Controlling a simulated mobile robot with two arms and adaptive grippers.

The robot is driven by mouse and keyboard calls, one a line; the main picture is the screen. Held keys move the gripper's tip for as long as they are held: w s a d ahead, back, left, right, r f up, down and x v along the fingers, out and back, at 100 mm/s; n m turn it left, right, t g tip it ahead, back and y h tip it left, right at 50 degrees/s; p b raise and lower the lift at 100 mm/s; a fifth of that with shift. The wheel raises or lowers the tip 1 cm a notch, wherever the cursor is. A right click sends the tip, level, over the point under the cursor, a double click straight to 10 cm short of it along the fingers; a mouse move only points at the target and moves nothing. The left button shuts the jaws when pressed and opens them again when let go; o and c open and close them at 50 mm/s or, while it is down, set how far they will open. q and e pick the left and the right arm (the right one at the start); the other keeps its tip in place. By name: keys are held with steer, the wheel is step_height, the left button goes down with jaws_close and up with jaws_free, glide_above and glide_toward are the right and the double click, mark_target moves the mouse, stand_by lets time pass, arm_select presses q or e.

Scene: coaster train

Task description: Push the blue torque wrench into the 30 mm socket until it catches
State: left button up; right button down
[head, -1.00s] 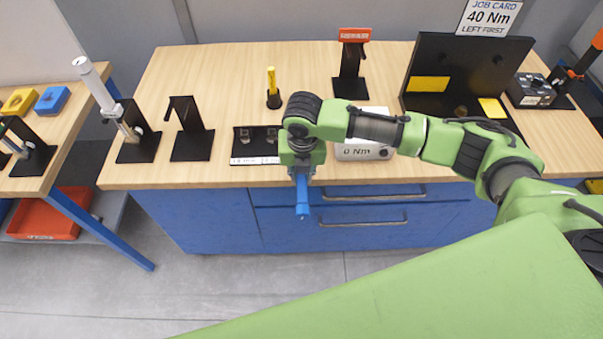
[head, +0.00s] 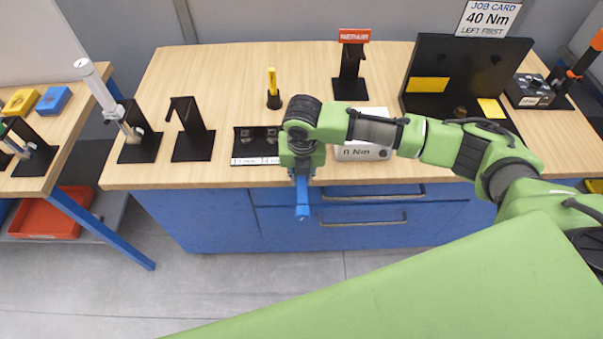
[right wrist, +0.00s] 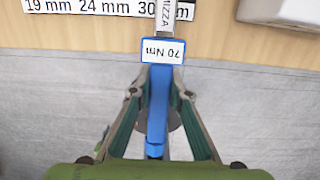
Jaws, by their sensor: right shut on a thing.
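My right gripper (head: 302,178) is shut on the blue handle of the torque wrench (head: 302,212), in front of the bench edge. In the right wrist view the fingers (right wrist: 160,88) clasp both sides of the blue wrench (right wrist: 157,115), which bears a "70 Nm" label. Its metal shaft points toward the bench and crosses the socket holder's label strip (right wrist: 85,8) by the "30 mm" mark. The black socket holder (head: 240,148) lies near the bench front. My arm hides its right part, including the 30 mm socket. The wrench's tip is out of sight, so contact cannot be told.
A white "Nm" display box (head: 365,150) stands just right of my gripper. Black stands (head: 192,145), a yellow-handled tool (head: 272,85), a red-topped stand (head: 350,70) and a black panel fixture (head: 465,65) occupy the bench. The bench middle is mostly clear.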

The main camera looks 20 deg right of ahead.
mark_target(302, 187)
steer(key=shift+s+a+r+p, duration=0.1)
steer(key=shift+s+a+p, duration=0.1)
steer(key=shift+s+p, duration=0.4)
steer(key=shift+s+a+p, duration=0.2)
steer(key=shift+s+p, duration=0.25)
steer(key=shift+s, duration=0.2)
steer(key=shift+s+a+r+p, duration=0.1)
steer(key=shift+s+a+p, duration=0.1)
steer(key=shift+s+p, duration=0.4)
step_height(302, 187, up, 3)
steer(key=p, duration=0.2)
steer(key=shift+f+p, duration=0.15)
steer(key=shift+p, duration=0.25)
steer(key=shift+r+p, duration=0.6)
steer(key=shift+r, duration=1.5)
